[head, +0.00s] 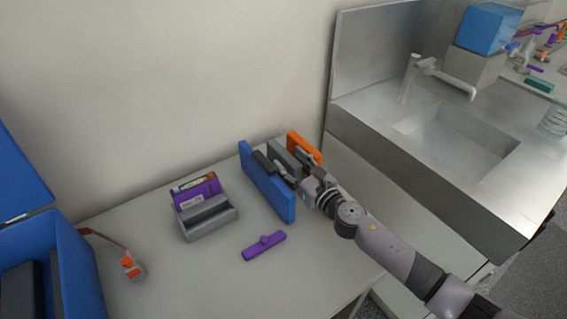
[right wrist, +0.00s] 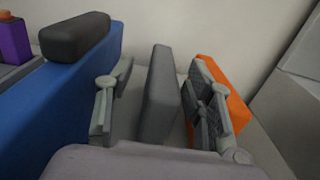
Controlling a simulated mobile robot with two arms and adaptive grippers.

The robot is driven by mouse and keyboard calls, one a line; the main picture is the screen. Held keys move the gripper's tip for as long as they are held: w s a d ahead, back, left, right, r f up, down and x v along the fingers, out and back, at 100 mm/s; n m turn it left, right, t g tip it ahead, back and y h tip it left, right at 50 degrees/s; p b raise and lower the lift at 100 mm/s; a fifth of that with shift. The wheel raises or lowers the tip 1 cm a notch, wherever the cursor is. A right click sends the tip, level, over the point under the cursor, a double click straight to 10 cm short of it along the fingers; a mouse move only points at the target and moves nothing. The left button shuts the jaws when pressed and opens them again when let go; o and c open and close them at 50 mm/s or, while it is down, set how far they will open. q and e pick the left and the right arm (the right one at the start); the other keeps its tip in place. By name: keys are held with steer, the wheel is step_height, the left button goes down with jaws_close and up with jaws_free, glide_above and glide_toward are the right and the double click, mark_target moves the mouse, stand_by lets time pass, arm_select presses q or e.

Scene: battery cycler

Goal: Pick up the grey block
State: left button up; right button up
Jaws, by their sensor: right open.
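The grey block (right wrist: 160,97) stands upright on the table in the right wrist view, between a blue panel and an orange block. In the head view the grey block (head: 283,156) shows partly behind my right gripper. My right gripper (head: 293,168) is open around it. In the right wrist view the fingers of my right gripper (right wrist: 158,105) are on either side of the block, with a gap to each side. My left gripper is not in view.
The blue panel (head: 268,187) stands close on the left, the orange block (head: 304,146) close on the right. A grey holder (head: 211,224) with purple items and a purple handle (head: 264,246) are further left. A sink (head: 455,135) is at right.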

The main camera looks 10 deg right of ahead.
mark_target(283, 152)
steer(key=x, duration=0.4)
steer(key=shift+w, duration=0.4)
steer(key=shift+d, duration=0.1)
steer(key=shift+c, duration=0.5)
steer(key=c, duration=0.8)
